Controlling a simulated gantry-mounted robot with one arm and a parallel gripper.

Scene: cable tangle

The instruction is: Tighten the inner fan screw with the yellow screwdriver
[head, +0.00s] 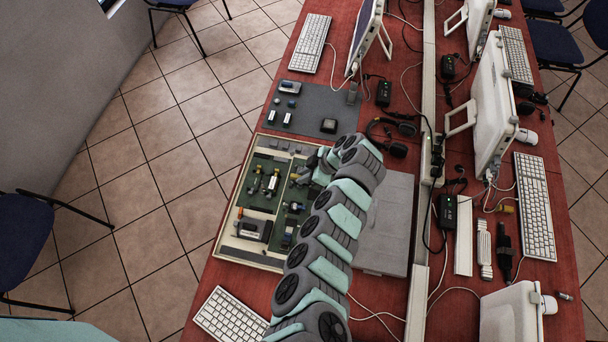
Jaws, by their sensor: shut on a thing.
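An open computer case (224,243) lies on the red desk with green boards and several parts inside. My gripper (301,178) is over its upper right part, at the end of my arm, which bends down to the left. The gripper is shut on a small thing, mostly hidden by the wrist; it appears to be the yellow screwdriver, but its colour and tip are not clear. A dark fan-like part (294,208) sits in the case below the gripper. The inner fan screw is too small to make out, and I cannot tell whether the tool touches it.
A grey mat (310,104) with small parts lies behind the case. Headphones (392,129), a flat grey panel (385,235) and a black adapter (384,93) are to the right. White keyboards (310,43) lie behind and in front (229,315). Monitors and cables crowd the right side.

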